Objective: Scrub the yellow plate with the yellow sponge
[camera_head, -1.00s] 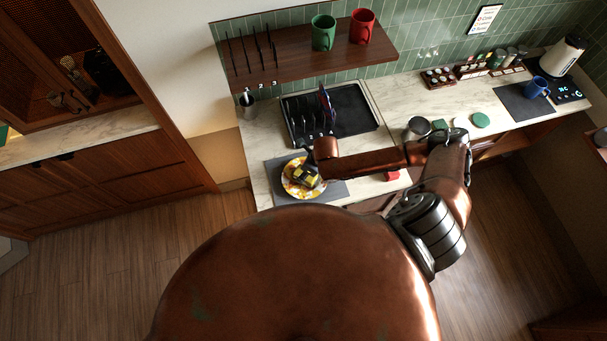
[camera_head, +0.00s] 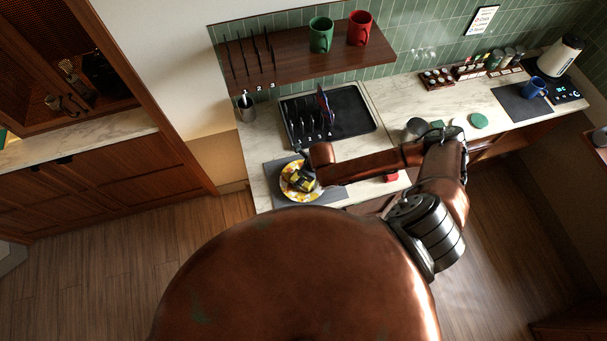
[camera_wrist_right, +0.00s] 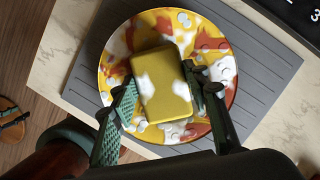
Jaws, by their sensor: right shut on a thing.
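The yellow plate (camera_head: 287,189), patterned with white and orange-red patches, lies on a grey mat at the counter's left end. It also shows in the right wrist view (camera_wrist_right: 118,60). My right gripper (camera_head: 302,178) is over the plate, shut on the yellow sponge (camera_wrist_right: 161,84). In the right wrist view its two fingers (camera_wrist_right: 160,95) flank the sponge. The sponge has whitish patches and is over the plate's middle; whether it touches the plate I cannot tell. My left gripper is not in view.
The grey mat (camera_head: 330,195) lies under the plate. Behind it stands a black dish rack (camera_head: 355,112) with a dark blue plate upright. A metal cup (camera_head: 415,128), a red item (camera_head: 391,177) and a green disc (camera_head: 478,121) are on the counter to the right.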

